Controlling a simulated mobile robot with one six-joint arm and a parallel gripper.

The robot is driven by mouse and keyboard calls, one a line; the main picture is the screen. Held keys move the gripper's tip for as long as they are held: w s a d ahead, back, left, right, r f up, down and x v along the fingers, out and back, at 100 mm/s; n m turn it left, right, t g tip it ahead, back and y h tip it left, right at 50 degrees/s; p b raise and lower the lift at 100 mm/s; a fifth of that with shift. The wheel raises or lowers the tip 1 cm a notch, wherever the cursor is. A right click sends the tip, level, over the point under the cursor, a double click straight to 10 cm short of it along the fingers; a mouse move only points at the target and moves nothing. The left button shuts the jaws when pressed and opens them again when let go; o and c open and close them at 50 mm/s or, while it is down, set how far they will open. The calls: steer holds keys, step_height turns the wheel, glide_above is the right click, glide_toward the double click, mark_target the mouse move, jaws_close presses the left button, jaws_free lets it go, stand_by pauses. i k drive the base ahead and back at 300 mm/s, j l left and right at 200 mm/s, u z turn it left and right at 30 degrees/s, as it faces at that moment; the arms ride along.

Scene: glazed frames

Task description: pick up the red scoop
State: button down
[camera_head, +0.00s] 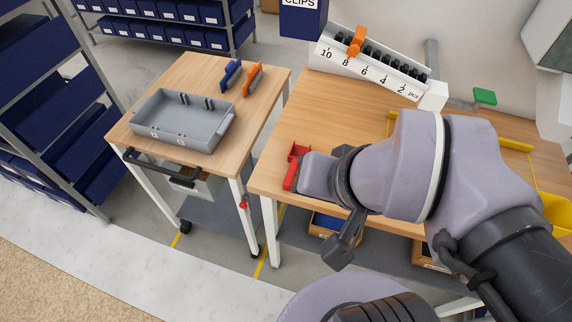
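A red object that looks like the red scoop (297,151) is on the wooden workbench (312,118), near its left edge. The end of my arm covers its right side, so its full shape is hidden. My gripper (341,250) shows only as a dark part below my wrist, over the bench's front edge. Its fingers are not clear, so I cannot tell whether it is open or shut, or whether anything touches the scoop.
A white numbered rack (370,65) with an orange slider stands at the bench's back. Left of a gap, a wooden cart (185,78) holds a grey tray (180,143) and blue and orange pieces. The bench between scoop and rack is clear.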

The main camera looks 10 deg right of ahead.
mark_target(296, 151)
steer(key=i+j+z, duration=0.2)
steer(key=j+z, duration=0.2)
steer(key=j, duration=0.45)
steer(key=i+j+z, duration=0.1)
steer(key=j+z, duration=0.25)
steer(key=j, duration=0.55)
steer(key=j+z, duration=0.4)
steer(key=j, duration=0.5)
